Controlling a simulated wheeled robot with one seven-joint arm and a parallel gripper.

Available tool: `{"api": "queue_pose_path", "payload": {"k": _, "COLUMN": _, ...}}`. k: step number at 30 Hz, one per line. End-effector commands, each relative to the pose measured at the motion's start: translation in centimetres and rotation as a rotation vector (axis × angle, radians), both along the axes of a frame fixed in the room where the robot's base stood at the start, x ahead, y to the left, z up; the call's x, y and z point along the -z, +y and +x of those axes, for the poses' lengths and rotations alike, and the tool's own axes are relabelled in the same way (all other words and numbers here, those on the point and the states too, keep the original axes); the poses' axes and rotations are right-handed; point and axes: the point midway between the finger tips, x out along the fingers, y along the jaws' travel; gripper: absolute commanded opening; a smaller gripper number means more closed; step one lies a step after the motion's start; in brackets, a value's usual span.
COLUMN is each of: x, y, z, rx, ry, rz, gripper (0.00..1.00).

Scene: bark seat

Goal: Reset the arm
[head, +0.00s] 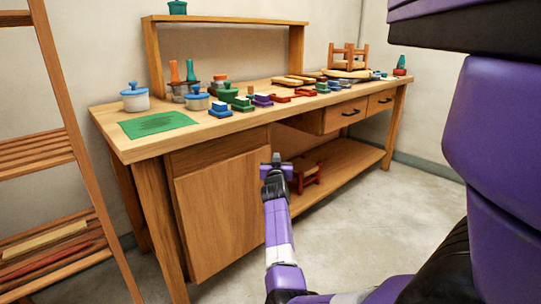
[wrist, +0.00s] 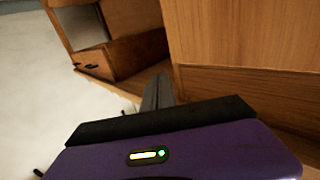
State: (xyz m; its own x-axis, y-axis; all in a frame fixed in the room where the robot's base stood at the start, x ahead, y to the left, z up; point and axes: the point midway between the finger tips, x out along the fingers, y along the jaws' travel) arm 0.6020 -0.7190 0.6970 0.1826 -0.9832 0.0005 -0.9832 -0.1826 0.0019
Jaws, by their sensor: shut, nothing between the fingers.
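My gripper (head: 276,162) is shut and empty. In the head view it is at the end of my purple and white arm, in front of the wooden workbench (head: 146,146) and below the height of its top. In the wrist view the shut fingers (wrist: 158,92) point toward the bench's wooden front. The arm reaches forward and up from the lower middle of the head view.
The bench top holds a green mat (head: 157,125), a white pot with a blue lid (head: 135,97) and several coloured blocks. A cabinet door (head: 222,215) is closed left of my gripper. A wooden rack (head: 45,150) stands at left. The floor (head: 350,220) at right is clear.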

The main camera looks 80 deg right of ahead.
Motion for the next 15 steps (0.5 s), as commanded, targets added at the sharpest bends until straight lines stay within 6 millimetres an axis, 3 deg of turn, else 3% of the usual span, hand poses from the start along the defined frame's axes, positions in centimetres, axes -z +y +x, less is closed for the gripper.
{"api": "queue_pose_path", "payload": {"k": 6, "x": -0.2, "y": 2.2, "z": -3.3, "rx": 0.003, "ry": 0.003, "rz": 0.0, "gripper": 0.0}}
{"api": "queue_pose_path", "payload": {"k": 15, "x": 0.0, "y": 3.9, "z": -5.7, "rx": 0.001, "ry": 0.001, "rz": 0.0, "gripper": 0.0}}
